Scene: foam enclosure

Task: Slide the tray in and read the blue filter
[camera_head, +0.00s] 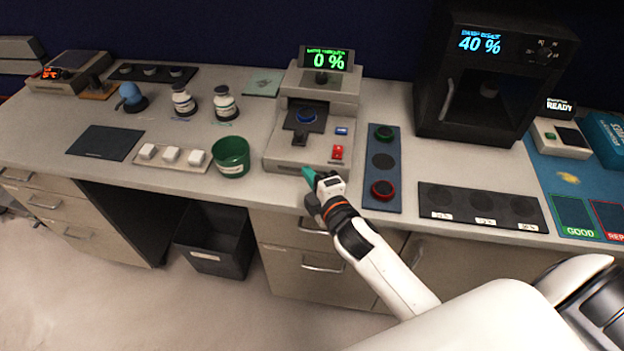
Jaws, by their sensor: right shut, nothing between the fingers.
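The meter (318,90) stands at the middle of the bench, its green display (327,60) reading 0 %. A dark tray (290,122) lies on the meter's base, in front of its upper housing. The round blue filter (307,116) sits on the tray. I cannot tell whether the fingertips touch the meter. My left gripper is not in view.
A blue button (342,131) and a red switch (337,152) are on the meter's right side. A green cup (231,157) stands close on the left. A dark strip (383,162) with green and red rings lies on the right. A black oven (490,85) reads 40 %.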

